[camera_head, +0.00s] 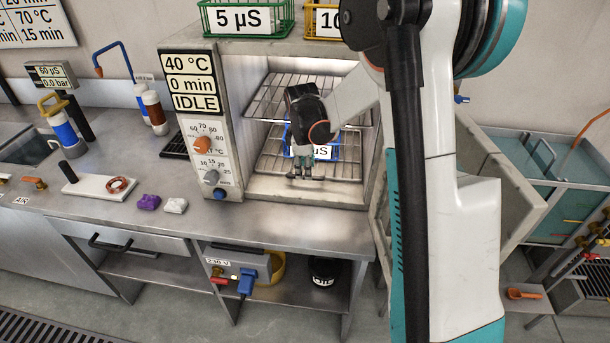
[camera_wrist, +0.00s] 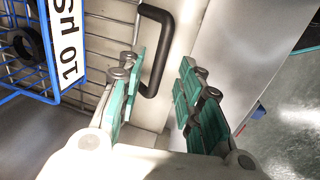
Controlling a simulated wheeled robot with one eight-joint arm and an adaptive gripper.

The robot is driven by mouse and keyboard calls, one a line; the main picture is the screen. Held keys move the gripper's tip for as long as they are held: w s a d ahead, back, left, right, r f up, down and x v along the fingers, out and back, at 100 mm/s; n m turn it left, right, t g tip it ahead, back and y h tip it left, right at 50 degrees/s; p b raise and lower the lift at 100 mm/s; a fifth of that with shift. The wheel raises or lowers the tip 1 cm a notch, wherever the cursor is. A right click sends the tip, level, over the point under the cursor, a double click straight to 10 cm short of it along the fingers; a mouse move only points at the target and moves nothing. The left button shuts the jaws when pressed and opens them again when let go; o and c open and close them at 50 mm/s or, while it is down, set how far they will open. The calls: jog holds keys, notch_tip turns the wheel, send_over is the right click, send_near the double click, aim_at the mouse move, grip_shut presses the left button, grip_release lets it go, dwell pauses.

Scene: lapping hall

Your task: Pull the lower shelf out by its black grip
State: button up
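The lower shelf (camera_head: 267,163) is a wire rack inside the open cabinet. It shows in the wrist view (camera_wrist: 105,38) with its black grip (camera_wrist: 158,48), a C-shaped bar at its front. A blue basket (camera_wrist: 52,72) labelled 10 µS stands on it; in the head view the basket (camera_head: 340,152) is partly hidden by my gripper. My gripper (camera_head: 305,174) is at the cabinet's mouth. In the wrist view my gripper (camera_wrist: 164,88) is open, with the grip between its green-padded fingers, nearer the left one. I cannot tell whether they touch. In the head view the grip is hidden.
An upper wire rack (camera_head: 285,92) lies above the lower one. The cabinet door (camera_head: 515,190) stands open at right, behind my arm. The control panel (camera_head: 203,135) is at left. The steel counter (camera_head: 270,222) is bare in front of the cabinet.

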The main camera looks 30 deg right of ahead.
jog(key=shift+w+d+f+b, duration=0.1)
jog(key=shift+w+f+b, duration=0.1)
jog(key=shift+f, duration=0.6)
jog(key=shift+w+d+f+b, duration=0.1)
jog(key=shift+f+b, duration=0.1)
jog(key=shift+f, duration=0.55)
jog(key=shift+c, duration=0.3)
grip_shut()
jog(key=shift+s, duration=0.1)
jog(key=s+a, duration=0.6)
jog(key=s, duration=0.4)
jog(key=s+a, duration=0.7)
jog(key=s, duration=0.2)
jog(key=shift+s+a, duration=0.2)
jog(key=shift+s, duration=0.2)
jog(key=shift+o, duration=0.3)
grip_release()
